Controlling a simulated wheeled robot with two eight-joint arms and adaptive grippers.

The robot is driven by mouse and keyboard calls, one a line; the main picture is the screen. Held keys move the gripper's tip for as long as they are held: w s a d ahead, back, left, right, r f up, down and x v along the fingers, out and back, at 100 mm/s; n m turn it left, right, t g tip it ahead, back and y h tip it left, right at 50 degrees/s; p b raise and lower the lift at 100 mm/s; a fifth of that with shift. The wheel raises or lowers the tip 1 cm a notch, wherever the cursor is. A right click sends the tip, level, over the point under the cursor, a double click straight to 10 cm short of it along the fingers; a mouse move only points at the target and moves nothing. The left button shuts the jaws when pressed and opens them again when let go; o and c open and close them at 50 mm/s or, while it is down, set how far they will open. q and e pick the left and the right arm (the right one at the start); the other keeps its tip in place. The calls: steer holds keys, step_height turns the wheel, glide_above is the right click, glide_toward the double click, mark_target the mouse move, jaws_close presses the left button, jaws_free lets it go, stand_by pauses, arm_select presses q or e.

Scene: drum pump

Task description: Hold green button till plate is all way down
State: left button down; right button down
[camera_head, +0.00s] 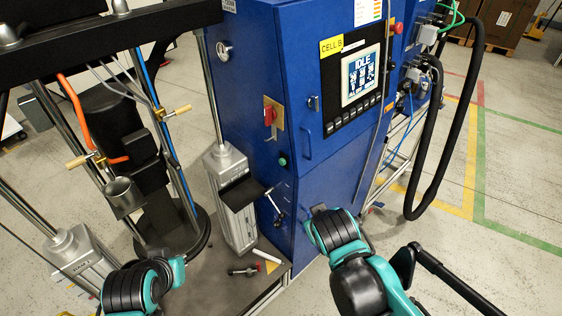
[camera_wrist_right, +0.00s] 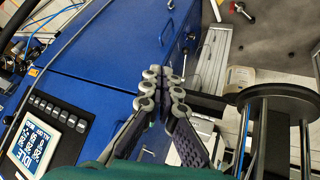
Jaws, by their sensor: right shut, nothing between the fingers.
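The green button (camera_head: 282,161) is on the narrow blue face of the cabinet, below the red rotary switch (camera_head: 269,115). I cannot make it out in the right wrist view. The dark round plate (camera_head: 199,243) is low on the pump between the posts; its rim also shows in the right wrist view (camera_wrist_right: 247,94). I cannot tell its gap to the base. My right gripper (camera_wrist_right: 162,84) is shut and empty in front of the blue cabinet. In the head view its fingers are mostly hidden behind my right arm.
The cabinet screen (camera_head: 360,75) reads IDLE. A T-handle lever (camera_head: 274,203) sticks out below the button. A grey cylinder (camera_head: 237,222) stands beside the cabinet, and a small tool (camera_head: 245,270) lies on the base. A black hose (camera_head: 448,150) hangs at right; open floor lies beyond.

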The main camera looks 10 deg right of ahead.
arm_select(q)
steer(key=shift+r+p, duration=0.75)
steer(key=shift+r, duration=0.05)
arm_select(e)
steer(key=w+a+n+t+h, duration=0.2)
steer(key=w+a+n+t, duration=0.3)
steer(key=w+a, duration=1)
steer(key=a+n, duration=0.1)
steer(key=n, duration=0.2)
steer(key=shift+a, duration=0.2)
arm_select(q)
steer(key=shift+w, duration=0.1)
arm_select(e)
steer(key=shift+r, duration=0.1)
